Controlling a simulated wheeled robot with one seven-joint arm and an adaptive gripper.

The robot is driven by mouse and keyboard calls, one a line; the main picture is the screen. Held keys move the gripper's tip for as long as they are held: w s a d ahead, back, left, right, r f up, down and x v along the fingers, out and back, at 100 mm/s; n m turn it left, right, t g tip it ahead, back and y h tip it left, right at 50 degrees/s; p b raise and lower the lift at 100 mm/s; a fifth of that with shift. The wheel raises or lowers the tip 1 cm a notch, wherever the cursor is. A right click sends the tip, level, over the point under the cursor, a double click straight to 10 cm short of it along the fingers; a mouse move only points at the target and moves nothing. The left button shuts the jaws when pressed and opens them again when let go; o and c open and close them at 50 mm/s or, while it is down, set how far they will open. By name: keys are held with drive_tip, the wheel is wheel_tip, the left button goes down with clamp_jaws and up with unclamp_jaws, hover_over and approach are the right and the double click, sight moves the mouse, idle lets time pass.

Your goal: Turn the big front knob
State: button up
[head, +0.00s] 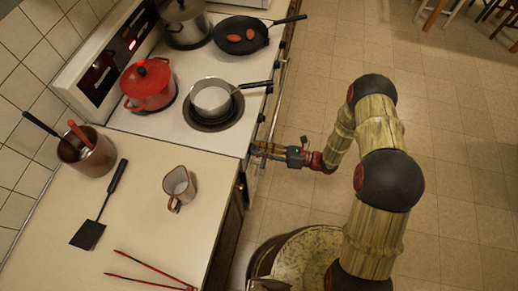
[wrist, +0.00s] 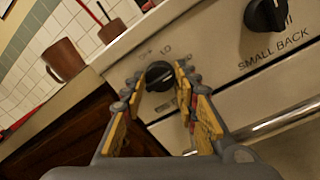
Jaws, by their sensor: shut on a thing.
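The black round front knob (wrist: 160,76) is on the light stove panel, with "LO" printed above it; the rest of its label is hidden by a finger. My gripper (wrist: 159,82) has its yellow-padded fingers on either side of this knob, shut on it. In the head view my gripper (head: 258,152) reaches the stove's front edge from the right. The knob itself cannot be made out there.
Another black knob (wrist: 266,15) marked "SMALL BACK" is at upper right. The stove (head: 190,128) carries a red pot (head: 148,87), a saucepan (head: 211,98) and a skillet (head: 245,36). A mug (head: 178,187) and spatula (head: 88,234) lie on the counter (head: 150,235).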

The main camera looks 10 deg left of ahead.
drive_tip(key=shift+w, duration=0.1)
idle(0.4)
drive_tip(key=o, duration=1.2)
drive_tip(key=shift+c, duration=0.2)
drive_tip(key=d, duration=1.2)
drive_tip(key=shift+s+f, duration=0.2)
drive_tip(key=shift+f, duration=0.2)
